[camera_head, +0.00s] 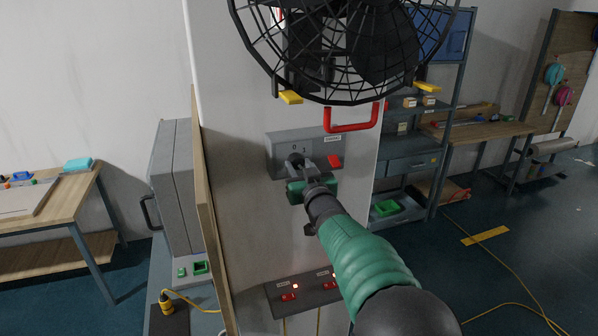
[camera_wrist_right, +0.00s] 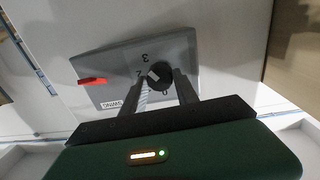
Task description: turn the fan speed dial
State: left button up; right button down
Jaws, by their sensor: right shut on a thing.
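The fan speed dial (camera_wrist_right: 160,74) is a dark round knob on a grey control box (camera_head: 285,140) fixed to the white panel. Numbers around it show in the right wrist view. My right gripper (camera_head: 300,161) is shut on the dial, with a finger on either side of it in the right wrist view (camera_wrist_right: 160,82). The gripper hides part of the dial in the head view. A red lever (camera_wrist_right: 92,81) sits on the same box beside a swing label. The black caged fan (camera_head: 345,40) is above the box. My left gripper is not in view.
A red handle (camera_head: 352,126) sticks out just above the box. Yellow tabs (camera_head: 290,97) hang under the fan cage. A lower panel with red switches (camera_head: 289,297) is below my right arm. A grey cabinet (camera_head: 172,185) stands left of the panel.

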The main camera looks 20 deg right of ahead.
jog(key=n+b, duration=0.2)
jog(key=b, duration=0.1)
jog(key=n+b, duration=0.5)
jog(key=b, duration=0.1)
jog(key=shift+f+n, duration=0.3)
jog(key=shift+f, duration=0.05)
jog(key=n+b, duration=0.3)
jog(key=n, duration=0.1)
jog(key=shift+n+t+y, duration=0.3)
jog(key=shift+n+y, duration=0.1)
jog(key=n+b, duration=0.2)
jog(key=n, duration=0.1)
jog(key=shift+n, duration=0.4)
jog(key=n+b, duration=0.1)
jog(key=n, duration=0.3)
jog(key=shift+n+y, duration=0.3)
jog(key=shift+n, duration=0.1)
jog(key=n, duration=0.2)
jog(key=n+b, duration=0.1)
jog(key=n, duration=0.1)
jog(key=shift+w+d+f+n, duration=0.1)
jog(key=shift+f+n, duration=0.05)
jog(key=shift+n, duration=0.25)
jog(key=n, duration=0.4)
jog(key=shift+y, duration=0.3)
jog(key=shift+n, duration=0.3)
